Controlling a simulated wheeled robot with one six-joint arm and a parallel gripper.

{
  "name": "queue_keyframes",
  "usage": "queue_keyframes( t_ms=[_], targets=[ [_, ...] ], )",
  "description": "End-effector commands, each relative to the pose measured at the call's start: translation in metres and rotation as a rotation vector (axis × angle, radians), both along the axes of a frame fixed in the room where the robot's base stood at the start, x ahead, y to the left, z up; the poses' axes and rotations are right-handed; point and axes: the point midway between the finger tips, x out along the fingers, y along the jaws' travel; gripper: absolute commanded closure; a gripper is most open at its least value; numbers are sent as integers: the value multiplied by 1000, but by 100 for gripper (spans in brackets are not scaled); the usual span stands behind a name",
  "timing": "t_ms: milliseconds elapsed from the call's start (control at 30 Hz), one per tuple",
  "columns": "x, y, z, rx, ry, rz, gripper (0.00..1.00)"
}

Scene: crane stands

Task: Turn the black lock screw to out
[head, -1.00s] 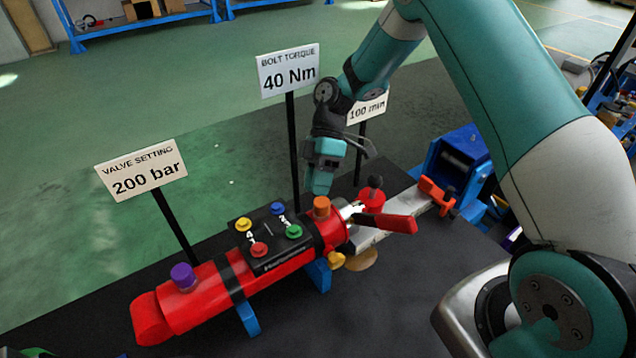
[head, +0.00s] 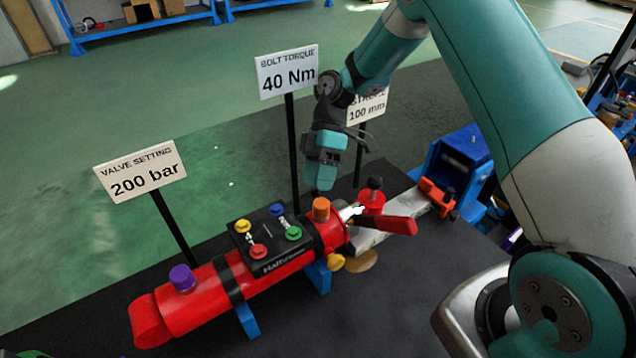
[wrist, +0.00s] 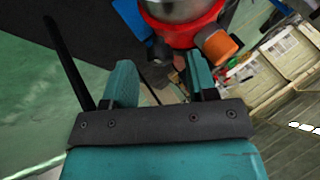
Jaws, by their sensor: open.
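The black lock screw (head: 375,183) stands upright on a red collar (head: 372,201) around the pale metal rod, right of the red cylinder (head: 205,303). My gripper (head: 322,183) hangs above the cylinder's right end, near its orange cap (head: 321,209), to the left of the lock screw and apart from it. In the wrist view my gripper (wrist: 162,80) has its two teal fingers spread with nothing between them. A red ring with a grey metal face (wrist: 185,25) and an orange knob (wrist: 220,46) show beyond the fingers.
A red lever (head: 388,224) sticks out right of the cylinder. Signs on black posts, such as the 40 Nm sign (head: 288,72), stand behind. A black panel (head: 270,240) carries coloured knobs.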

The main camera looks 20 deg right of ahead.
Motion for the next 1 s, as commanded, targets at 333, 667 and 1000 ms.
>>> queue_keyframes(
  t_ms=[333, 667, 1000],
  targets=[
    [27, -23, 42, -1, -2, -2, 48],
    [29, -26, 47, -2, -1, -2, 48],
    [29, -19, 48, -4, -2, 4, 48]
  ],
)
